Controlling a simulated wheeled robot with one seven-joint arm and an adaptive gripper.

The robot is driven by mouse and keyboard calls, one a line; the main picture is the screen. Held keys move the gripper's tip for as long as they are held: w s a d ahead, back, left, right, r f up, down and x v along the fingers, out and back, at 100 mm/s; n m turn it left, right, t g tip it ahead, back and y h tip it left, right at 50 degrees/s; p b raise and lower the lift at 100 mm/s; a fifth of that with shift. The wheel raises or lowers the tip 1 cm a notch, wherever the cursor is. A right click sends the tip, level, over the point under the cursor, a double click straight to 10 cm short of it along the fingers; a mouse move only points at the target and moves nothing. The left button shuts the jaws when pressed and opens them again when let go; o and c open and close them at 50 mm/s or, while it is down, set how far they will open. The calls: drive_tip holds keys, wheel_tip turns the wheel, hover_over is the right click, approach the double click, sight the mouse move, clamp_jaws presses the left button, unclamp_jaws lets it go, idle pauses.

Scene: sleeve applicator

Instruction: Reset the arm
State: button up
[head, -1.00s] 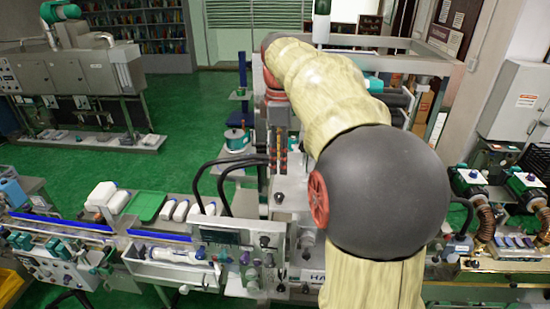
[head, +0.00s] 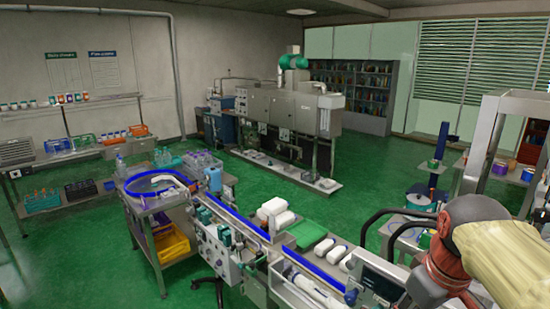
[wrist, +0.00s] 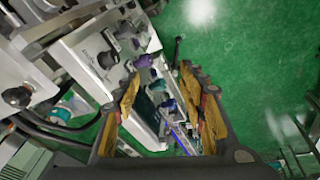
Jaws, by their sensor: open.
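My gripper (wrist: 160,82) shows in the wrist view with its two orange-padded fingers spread apart, open and with nothing between them. Beyond the fingers is a grey machine panel (wrist: 92,52) with dark and purple knobs, and green floor to the right. In the head view my arm, with a pale yellow cover, enters at the lower right corner. My gripper is outside the head view.
A conveyor line with a blue rail (head: 312,268) runs across the lower middle, with white bottles (head: 337,252) and a green tray (head: 305,233) beside it. A round feeder table (head: 158,184) stands left. Open green floor (head: 260,188) lies behind the line.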

drive_tip(key=s+a+f+m+t+b, duration=0.1)
drive_tip(key=s+a+f+b, duration=0.3)
drive_tip(key=f, duration=0.5)
drive_tip(key=s+a+f+m+t+b, duration=0.1)
drive_tip(key=s+a+f+b, duration=0.3)
drive_tip(key=f, duration=0.5)
drive_tip(key=shift+a+m+y+b, duration=0.4)
drive_tip(key=shift+m+b, duration=0.3)
drive_tip(key=shift+m, duration=0.1)
